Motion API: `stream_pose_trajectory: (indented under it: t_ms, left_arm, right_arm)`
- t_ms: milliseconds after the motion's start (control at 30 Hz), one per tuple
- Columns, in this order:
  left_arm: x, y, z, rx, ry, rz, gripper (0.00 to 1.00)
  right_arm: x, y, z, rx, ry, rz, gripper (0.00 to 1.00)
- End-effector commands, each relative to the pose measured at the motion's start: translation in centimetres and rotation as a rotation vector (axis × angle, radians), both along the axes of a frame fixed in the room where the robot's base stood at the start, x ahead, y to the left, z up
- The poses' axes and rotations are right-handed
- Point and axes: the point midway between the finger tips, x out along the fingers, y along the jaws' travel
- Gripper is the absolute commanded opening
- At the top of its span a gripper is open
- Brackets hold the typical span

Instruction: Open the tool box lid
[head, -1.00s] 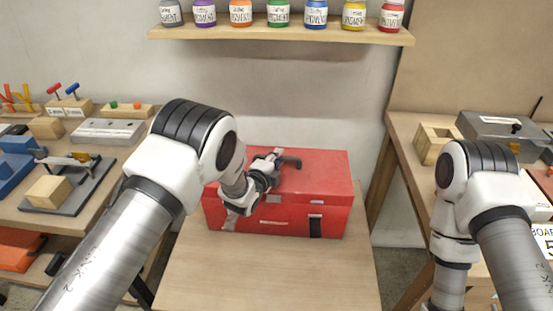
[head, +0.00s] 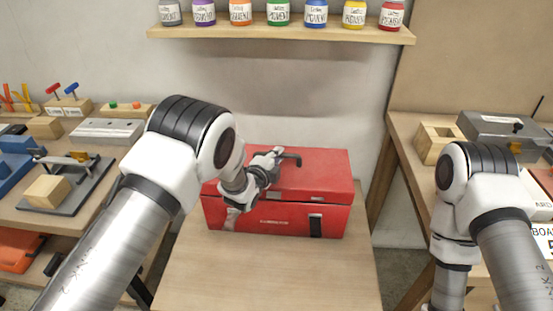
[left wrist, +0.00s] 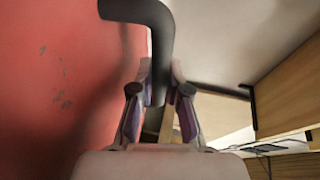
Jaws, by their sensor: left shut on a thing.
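The red tool box (head: 335,222) stands on a wooden table in the middle of the head view. Its lid (head: 325,172) has its front edge slightly raised. My left gripper (head: 278,156) is over the lid's top, shut on the black handle (head: 292,157). In the left wrist view, the handle (left wrist: 150,20) runs down between the two fingers of the gripper (left wrist: 160,68), with the red lid (left wrist: 50,80) on the left. My left forearm and wrist cover the box's left part. My right gripper is out of view; only the right arm shows.
The table top (head: 270,270) in front of the box is clear. A shelf (head: 280,34) with pigment jars hangs on the wall above. Side tables with wooden blocks and fixtures stand left (head: 25,205) and right (head: 400,128).

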Motion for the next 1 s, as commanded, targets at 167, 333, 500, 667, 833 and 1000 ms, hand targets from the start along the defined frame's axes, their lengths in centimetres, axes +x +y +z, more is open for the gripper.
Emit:
stream_pose_trajectory:
  t_ms: [167, 333, 500, 667, 833, 1000]
  left_arm:
    - [1.0, 0.0, 1.3, -0.004, 0.022, -0.001, 0.00]
    - [2.3, -0.1, 2.7, -0.005, 0.144, -0.002, 0.00]
    - [3.6, -0.2, 3.6, -0.005, 0.274, -0.007, 0.00]
    - [4.5, -0.3, 4.2, -0.007, 0.358, -0.010, 0.00]
    - [5.2, -0.5, 4.5, -0.007, 0.429, -0.017, 0.00]
    - [5.7, -0.3, 4.3, -0.005, 0.470, -0.009, 0.00]
  right_arm:
    - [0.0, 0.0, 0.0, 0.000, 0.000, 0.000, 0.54]
    - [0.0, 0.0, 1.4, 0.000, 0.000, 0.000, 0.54]
    - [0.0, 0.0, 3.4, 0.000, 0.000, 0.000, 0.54]
    - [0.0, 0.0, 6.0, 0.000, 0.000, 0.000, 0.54]
    - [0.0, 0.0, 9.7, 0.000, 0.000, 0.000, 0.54]
    - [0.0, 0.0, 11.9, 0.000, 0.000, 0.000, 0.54]
